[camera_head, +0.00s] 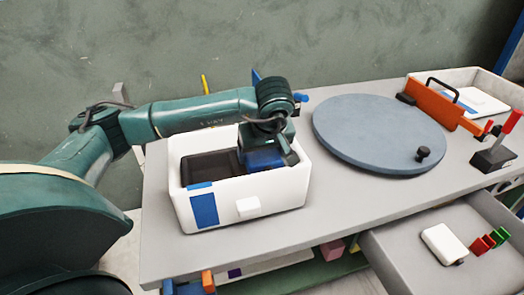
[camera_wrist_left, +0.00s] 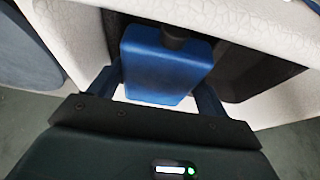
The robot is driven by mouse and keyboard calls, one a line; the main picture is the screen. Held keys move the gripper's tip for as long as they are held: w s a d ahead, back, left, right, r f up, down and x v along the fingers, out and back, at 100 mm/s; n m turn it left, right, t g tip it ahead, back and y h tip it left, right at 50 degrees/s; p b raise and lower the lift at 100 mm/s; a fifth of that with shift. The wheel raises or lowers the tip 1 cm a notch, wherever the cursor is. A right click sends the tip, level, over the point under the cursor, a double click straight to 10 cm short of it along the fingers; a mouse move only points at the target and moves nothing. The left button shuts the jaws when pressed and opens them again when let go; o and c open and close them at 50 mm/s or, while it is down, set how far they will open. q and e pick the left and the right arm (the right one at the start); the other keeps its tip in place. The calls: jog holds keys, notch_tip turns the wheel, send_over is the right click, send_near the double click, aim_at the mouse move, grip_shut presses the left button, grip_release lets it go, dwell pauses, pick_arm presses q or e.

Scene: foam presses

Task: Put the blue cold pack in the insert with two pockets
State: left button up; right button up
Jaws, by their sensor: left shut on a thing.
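The blue cold pack (camera_head: 264,161) is in the right part of the white foam box (camera_head: 272,190), partly hidden by my left gripper (camera_head: 267,155). In the left wrist view the pack (camera_wrist_left: 160,68) is between the two fingers of the left gripper (camera_wrist_left: 162,92), its dark cap at the top; the gripper is shut on it. A dark insert (camera_head: 207,166) lies inside the box, with one dark pocket showing left of the pack. The insert also shows beside the pack in the wrist view (camera_wrist_left: 240,68). I cannot tell how deep the pack sits. My right gripper is not in view.
A round grey-blue turntable (camera_head: 370,130) with a black knob stands right of the box. An orange bar (camera_head: 440,104), a white bin (camera_head: 470,78) and a red-handled clamp (camera_head: 494,150) are further right. An open drawer (camera_head: 400,262) juts out at the front right.

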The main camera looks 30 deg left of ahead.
pick_arm(q)
jog(key=o, duration=1.1)
jog(key=shift+o, duration=0.5)
jog(key=v, duration=1.3)
jog(key=shift+r+p, duration=0.2)
jog(key=shift+p, duration=0.15)
jog(key=shift+a, duration=0.1)
jog(key=shift+s+f, duration=0.1)
